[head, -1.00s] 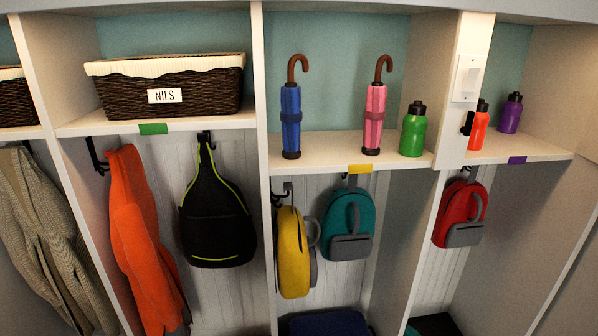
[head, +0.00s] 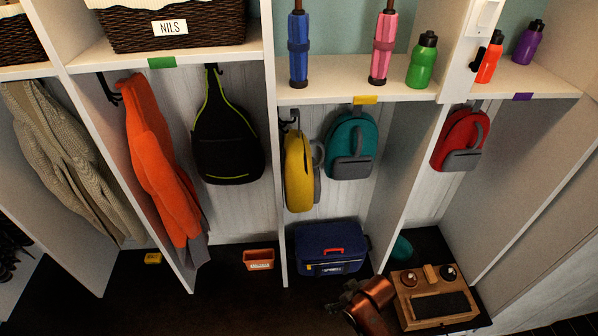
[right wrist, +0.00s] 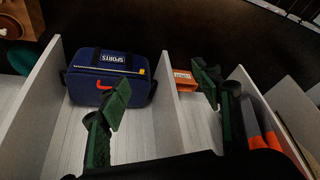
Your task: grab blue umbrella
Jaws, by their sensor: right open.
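The blue umbrella (head: 299,50) stands upright on the middle cubby's upper shelf (head: 322,91), near its left divider. Its top is cut off by the upper edge of the head view. A similar pink umbrella (head: 382,48) stands to its right. My right gripper (head: 343,298) is low in the head view, in front of the cubbies and far below the shelf. The right wrist view shows its two green fingers (right wrist: 160,95) spread apart with nothing between them. No umbrella shows in that view. My left gripper is not in view.
A green bottle (head: 422,62) stands right of the pink umbrella. Below the shelf hang a yellow bag (head: 297,175) and a teal backpack (head: 350,145). A blue sports bag (head: 325,250) sits at the bottom. A wooden organizer (head: 436,297) is at lower right. Vertical dividers separate the cubbies.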

